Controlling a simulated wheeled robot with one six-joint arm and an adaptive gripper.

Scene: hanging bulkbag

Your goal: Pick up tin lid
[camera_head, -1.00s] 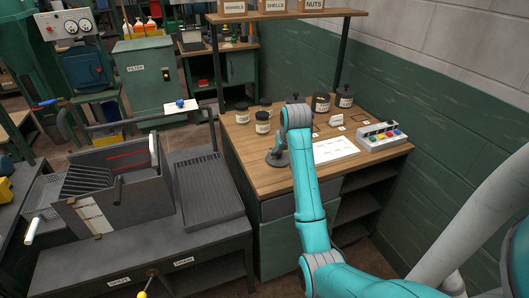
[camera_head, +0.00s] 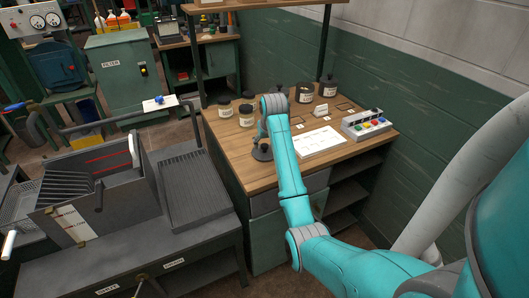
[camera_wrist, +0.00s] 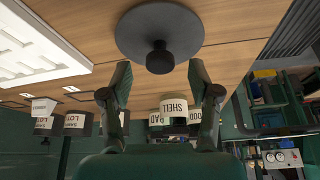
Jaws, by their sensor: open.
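The tin lid (camera_wrist: 160,30) is a dark grey round disc with a black knob. It lies on the wooden desk top, and in the head view it shows as a dark disc (camera_head: 262,154) near the desk's front edge. My gripper (camera_wrist: 160,78) is open and empty in the wrist view. Its two fingertips stand apart on either side of the knob's line, with the knob just beyond them and not visibly touched. In the head view my gripper (camera_head: 263,132) is small, just above the lid, and partly hidden by my arm.
Several labelled tins, such as the one at the desk's left (camera_head: 246,117), stand behind the lid. A white sheet (camera_head: 319,142) and a button box (camera_head: 366,125) lie to the right. A green wall (camera_head: 420,125) bounds the desk. A grey ribbed tray (camera_head: 193,190) stands left.

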